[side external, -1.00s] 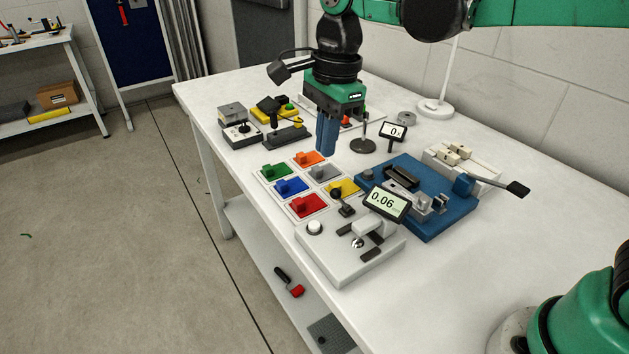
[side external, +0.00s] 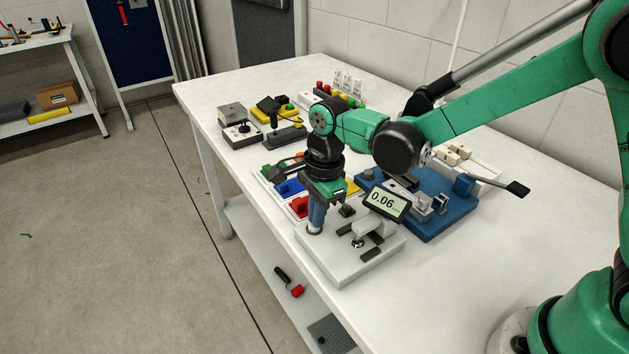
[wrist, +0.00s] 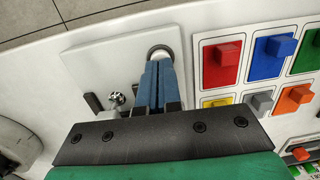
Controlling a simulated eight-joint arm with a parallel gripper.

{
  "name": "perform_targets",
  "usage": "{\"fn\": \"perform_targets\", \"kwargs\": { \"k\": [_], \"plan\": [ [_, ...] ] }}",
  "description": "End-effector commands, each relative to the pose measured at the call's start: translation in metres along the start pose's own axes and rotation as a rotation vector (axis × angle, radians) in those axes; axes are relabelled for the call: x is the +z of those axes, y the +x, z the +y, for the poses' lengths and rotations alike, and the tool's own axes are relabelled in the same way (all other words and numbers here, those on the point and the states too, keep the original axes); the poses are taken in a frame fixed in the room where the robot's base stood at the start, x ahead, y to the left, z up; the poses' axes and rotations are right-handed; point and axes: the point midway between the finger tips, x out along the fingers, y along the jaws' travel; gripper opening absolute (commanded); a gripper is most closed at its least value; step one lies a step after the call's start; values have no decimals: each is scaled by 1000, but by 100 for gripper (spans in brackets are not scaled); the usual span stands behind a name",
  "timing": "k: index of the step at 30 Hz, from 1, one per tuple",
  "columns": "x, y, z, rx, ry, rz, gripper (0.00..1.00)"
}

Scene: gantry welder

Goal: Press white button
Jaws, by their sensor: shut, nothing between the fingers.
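The white button sits at the left corner of a light grey box (side external: 348,264) that carries a tilted display reading 0.06 (side external: 384,201). In the side view my gripper (side external: 315,229) is over the button and hides most of it.
Coloured blocks on matching plates, including a red one (wrist: 222,60) and a blue one (wrist: 270,54), lie beside the box. A blue fixture (side external: 440,222) stands to its right. A metal knob (wrist: 116,100) is on the box. The table's front edge is close.

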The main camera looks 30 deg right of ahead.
Motion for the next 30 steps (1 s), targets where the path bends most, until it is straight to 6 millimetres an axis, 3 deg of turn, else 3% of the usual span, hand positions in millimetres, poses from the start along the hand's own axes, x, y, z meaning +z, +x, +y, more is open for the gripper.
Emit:
{"fn": "perform_targets", "kwargs": {
  "k": [8,17,26,30],
  "plan": [
    [0,0,0,0,0,0,0],
    [-1,21,0,-1,0,0,0],
    [0,19,-1,-5,-1,-1,0],
    [0,6,-1,-5,-1,-1,0]
  ]
}}
